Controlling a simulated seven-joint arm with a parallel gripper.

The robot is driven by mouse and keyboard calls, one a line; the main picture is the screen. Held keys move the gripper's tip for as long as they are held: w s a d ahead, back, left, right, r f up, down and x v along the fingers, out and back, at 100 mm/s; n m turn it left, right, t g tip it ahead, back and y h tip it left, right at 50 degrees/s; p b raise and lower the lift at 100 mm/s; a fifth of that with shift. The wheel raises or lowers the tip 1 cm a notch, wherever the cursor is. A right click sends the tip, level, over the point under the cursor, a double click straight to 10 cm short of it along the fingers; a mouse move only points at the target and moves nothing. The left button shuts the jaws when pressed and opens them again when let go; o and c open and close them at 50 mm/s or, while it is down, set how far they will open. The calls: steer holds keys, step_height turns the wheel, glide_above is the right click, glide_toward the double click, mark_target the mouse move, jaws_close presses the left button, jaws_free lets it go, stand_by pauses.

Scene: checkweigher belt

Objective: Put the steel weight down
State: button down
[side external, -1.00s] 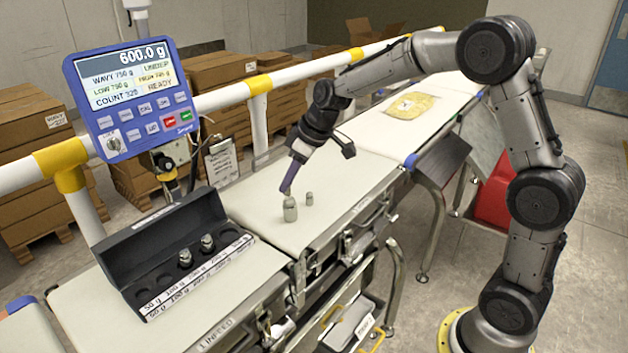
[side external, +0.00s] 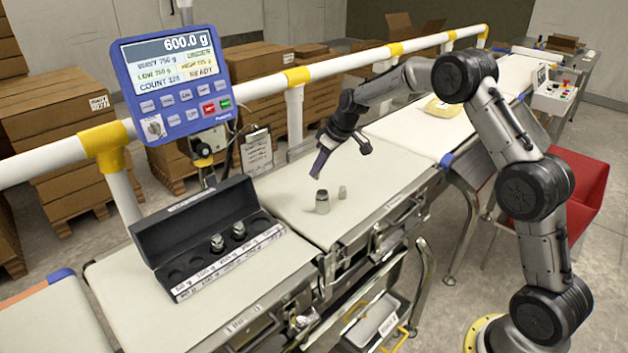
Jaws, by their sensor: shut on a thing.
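The larger steel weight (side external: 322,204) is upright at the belt surface of the weighing section (side external: 285,195); I cannot tell whether its base touches. My gripper (side external: 317,184) comes down from above, tilted, with its fingers at the top of this weight and shut on it. The fingers partly hide the weight's top. A smaller steel weight (side external: 342,192) stands upright just to the right on the same belt, apart from my gripper.
A black weight box (side external: 165,232) with round sockets sits open at the left, holding two weights (side external: 217,243) (side external: 238,231). The blue display (side external: 178,85) reads 600.0 g. A yellow packet (side external: 446,107) lies on the far belt. The weighing belt's right part is clear.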

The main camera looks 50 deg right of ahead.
steer(key=shift+w+d+f, duration=0.15)
steer(key=shift+w+f, duration=0.85)
steer(key=shift+f, duration=0.25)
steer(key=shift+w+f, duration=0.1)
steer(key=shift+f, duration=1.45)
steer(key=c, duration=0.8)
jaws_free()
steer(key=shift+f, duration=0.15)
